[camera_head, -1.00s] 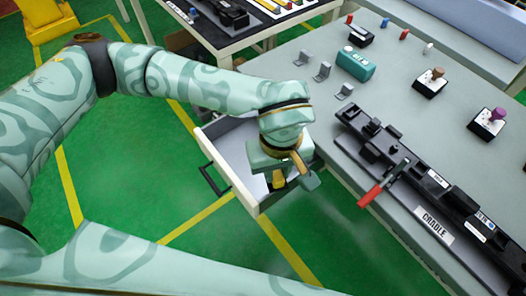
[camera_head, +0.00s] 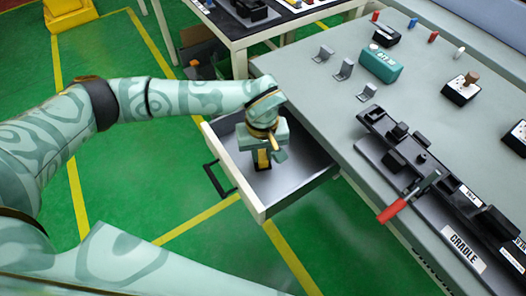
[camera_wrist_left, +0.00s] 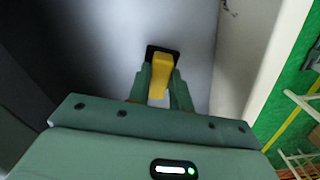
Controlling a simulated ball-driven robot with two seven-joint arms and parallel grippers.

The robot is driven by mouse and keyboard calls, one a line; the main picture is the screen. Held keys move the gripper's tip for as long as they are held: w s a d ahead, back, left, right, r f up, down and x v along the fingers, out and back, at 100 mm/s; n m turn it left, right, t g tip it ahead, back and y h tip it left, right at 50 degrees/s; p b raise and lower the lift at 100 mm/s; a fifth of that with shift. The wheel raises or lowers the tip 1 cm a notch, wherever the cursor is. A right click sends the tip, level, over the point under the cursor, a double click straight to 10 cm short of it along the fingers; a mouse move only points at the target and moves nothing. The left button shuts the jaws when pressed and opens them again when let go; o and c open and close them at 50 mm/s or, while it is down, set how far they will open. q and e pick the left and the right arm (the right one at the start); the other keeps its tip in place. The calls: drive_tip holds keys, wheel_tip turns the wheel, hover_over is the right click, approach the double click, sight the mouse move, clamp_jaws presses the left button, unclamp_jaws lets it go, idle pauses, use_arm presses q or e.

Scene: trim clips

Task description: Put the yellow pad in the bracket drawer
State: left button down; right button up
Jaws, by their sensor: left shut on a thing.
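The yellow pad (camera_head: 262,159) is upright in my left gripper (camera_head: 264,151), inside the open drawer (camera_head: 292,181). The left wrist view shows the yellow pad (camera_wrist_left: 161,74) between the two fingers of my left gripper (camera_wrist_left: 162,85), with a dark piece at its far end close to the drawer floor. I cannot tell whether that end touches the floor. The visible drawer floor is otherwise bare. My right gripper is out of view.
The workbench (camera_head: 300,77) adjoins the drawer on the right. It carries several small grey brackets (camera_head: 345,69), a teal box (camera_head: 381,64) and a black cradle fixture (camera_head: 410,160) with a red-handled lever (camera_head: 392,211). The drawer's front wall and handle (camera_head: 219,180) face left.

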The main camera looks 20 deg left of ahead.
sight(262, 155)
use_arm(q)
drive_tip(key=shift+r, duration=0.1)
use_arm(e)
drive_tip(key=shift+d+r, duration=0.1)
use_arm(q)
drive_tip(key=c, duration=1.3)
unclamp_jaws()
drive_tip(key=shift+o, duration=0.2)
wheel_tip(262, 155, up, 12)
drive_tip(key=p, duration=0.3)
drive_tip(key=shift+p, duration=0.35)
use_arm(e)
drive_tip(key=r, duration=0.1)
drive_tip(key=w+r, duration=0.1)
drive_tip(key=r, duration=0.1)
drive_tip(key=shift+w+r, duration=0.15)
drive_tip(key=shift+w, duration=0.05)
